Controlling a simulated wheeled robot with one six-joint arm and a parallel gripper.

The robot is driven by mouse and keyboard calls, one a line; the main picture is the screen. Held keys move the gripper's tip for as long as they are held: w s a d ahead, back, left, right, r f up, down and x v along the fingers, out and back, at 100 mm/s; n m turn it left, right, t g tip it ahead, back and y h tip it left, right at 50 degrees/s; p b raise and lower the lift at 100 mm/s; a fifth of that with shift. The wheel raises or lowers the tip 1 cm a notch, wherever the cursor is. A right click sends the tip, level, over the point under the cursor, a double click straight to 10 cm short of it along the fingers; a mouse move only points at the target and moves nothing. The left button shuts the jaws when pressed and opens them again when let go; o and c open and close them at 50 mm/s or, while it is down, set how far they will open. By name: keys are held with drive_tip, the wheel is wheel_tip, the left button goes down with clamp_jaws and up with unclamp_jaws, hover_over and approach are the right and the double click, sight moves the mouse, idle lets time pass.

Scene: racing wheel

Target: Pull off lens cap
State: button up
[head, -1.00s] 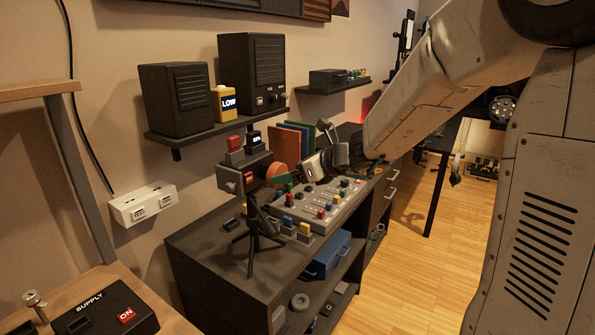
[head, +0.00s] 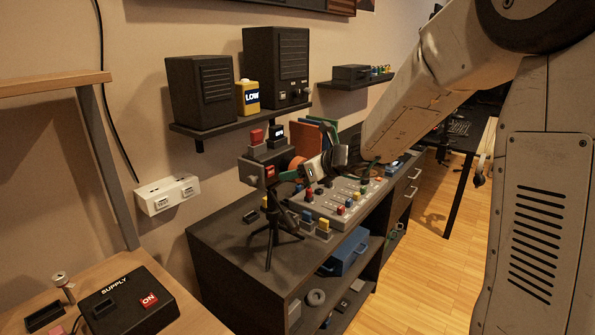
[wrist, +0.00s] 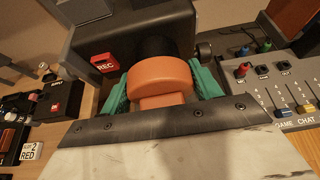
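The orange lens cap (wrist: 160,78) sits on the dark lens of a black camera (wrist: 130,32), which has a red REC button. In the head view the cap (head: 297,163) faces right on the camera (head: 262,168), which stands on a black tripod. My gripper (wrist: 162,88) has its green fingers on both sides of the cap, one left and one right. The fingers are apart; whether they touch the cap cannot be told. In the head view my gripper (head: 296,172) reaches the cap from the right, with its fingers partly hidden.
A control panel (head: 340,202) with coloured knobs lies right of the tripod (head: 273,235) on the dark cabinet (head: 225,240). A shelf with speakers (head: 277,68) hangs behind. A supply box (head: 128,303) sits on the wooden desk at front left.

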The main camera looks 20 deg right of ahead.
drive_tip(key=shift+s+d, duration=0.15)
drive_tip(key=shift+s+d+f, duration=0.1)
drive_tip(key=shift+s+d, duration=0.55)
drive_tip(key=shift+s, duration=0.3)
drive_tip(key=shift+s+d, duration=0.65)
drive_tip(key=shift+s, duration=0.25)
